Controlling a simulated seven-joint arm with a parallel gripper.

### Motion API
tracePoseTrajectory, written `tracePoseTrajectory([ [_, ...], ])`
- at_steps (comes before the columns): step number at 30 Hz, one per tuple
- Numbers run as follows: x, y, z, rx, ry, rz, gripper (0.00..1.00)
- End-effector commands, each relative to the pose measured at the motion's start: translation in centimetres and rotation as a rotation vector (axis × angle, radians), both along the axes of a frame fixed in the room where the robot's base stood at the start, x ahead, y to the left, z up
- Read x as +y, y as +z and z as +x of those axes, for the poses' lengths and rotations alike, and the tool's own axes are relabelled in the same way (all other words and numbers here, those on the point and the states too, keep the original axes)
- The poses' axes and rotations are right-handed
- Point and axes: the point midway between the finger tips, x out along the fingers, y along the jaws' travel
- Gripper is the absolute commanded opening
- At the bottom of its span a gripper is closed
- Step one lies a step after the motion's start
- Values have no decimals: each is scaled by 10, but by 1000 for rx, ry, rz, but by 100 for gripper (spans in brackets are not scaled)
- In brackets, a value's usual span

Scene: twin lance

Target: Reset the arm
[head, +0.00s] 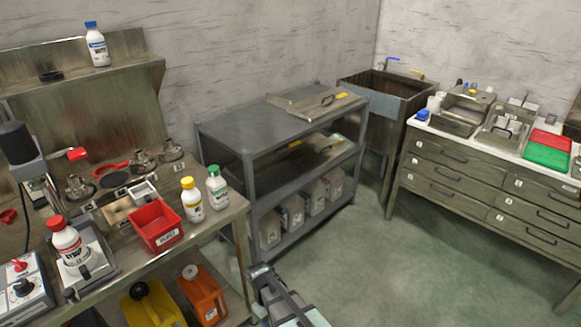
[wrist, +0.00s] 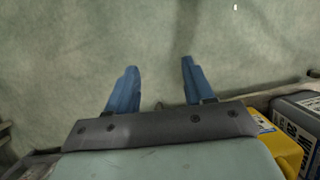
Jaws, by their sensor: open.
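My gripper (wrist: 158,82) shows in the wrist view with its two blue fingers spread apart. It is open and nothing is between the fingers, only the pale green floor (wrist: 60,50) beyond them. In the head view part of my arm (head: 285,300) shows at the bottom middle, low beside the right end of the workbench; the fingertips cannot be made out there.
The workbench (head: 215,226) at left holds bottles, a red bin (head: 155,224) and a mixer. Yellow (head: 152,305) and orange (head: 203,294) jugs stand beneath. A grey shelf cart (head: 235,128), a sink (head: 385,92) and a drawer cabinet (head: 480,180) stand behind. The floor (head: 400,260) at right is clear.

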Motion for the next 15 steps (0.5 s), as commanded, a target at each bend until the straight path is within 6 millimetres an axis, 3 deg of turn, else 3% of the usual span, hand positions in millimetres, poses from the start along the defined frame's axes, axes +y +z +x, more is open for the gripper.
tracePoseTrajectory([
  [1,-20,-12,-10,15,-38,-8,52],
  [3,-40,-28,-20,29,-85,-14,52],
  [15,-143,-99,-103,115,-357,-58,52],
])
